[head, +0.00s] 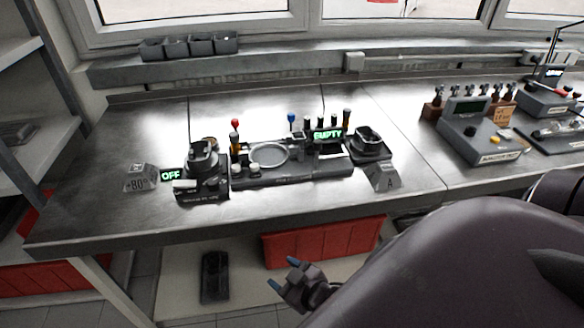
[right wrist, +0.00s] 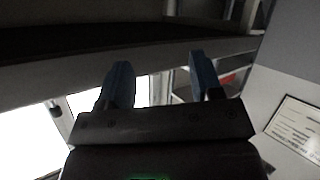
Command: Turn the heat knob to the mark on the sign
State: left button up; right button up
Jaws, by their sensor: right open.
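A sign reading +80° (head: 140,178) stands at the left of the steel bench. Beside it, to the right, is a dark unit with a black knob (head: 203,154) on top, which looks like the heat knob; its mark is too small to read. A green display (head: 171,175) next to it reads OFF. My right gripper (head: 283,273) is below the bench's front edge, well apart from the knob. It is open and empty, and its blue fingers also show apart in the right wrist view (right wrist: 160,80). My left gripper is not in view.
A central station (head: 300,172) has a round plate, several upright tools and a display reading EMPTY. A second knob (head: 368,139) and a sign marked A (head: 383,177) are to its right. A grey control box (head: 482,138) is farther right. A red bin (head: 320,243) is under the bench (head: 120,222).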

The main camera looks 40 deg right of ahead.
jog(key=shift+s+d+f+m+g, duration=0.2)
jog(key=shift+s+f, duration=0.15)
jog(key=shift+s, duration=0.15)
jog(key=shift+s+d+f+m+g, duration=0.2)
jog(key=shift+s+f, duration=0.1)
jog(key=shift+s, duration=0.15)
jog(key=shift+s+d+f+m+g+h, duration=0.2)
jog(key=shift+s+f+m+g, duration=0.15)
jog(key=shift+s, duration=0.3)
jog(key=shift+s+d+f+m+g+h, duration=0.15)
jog(key=shift+s+d+f+m, duration=0.1)
jog(key=shift+s+f, duration=0.25)
jog(key=shift+s, duration=0.1)
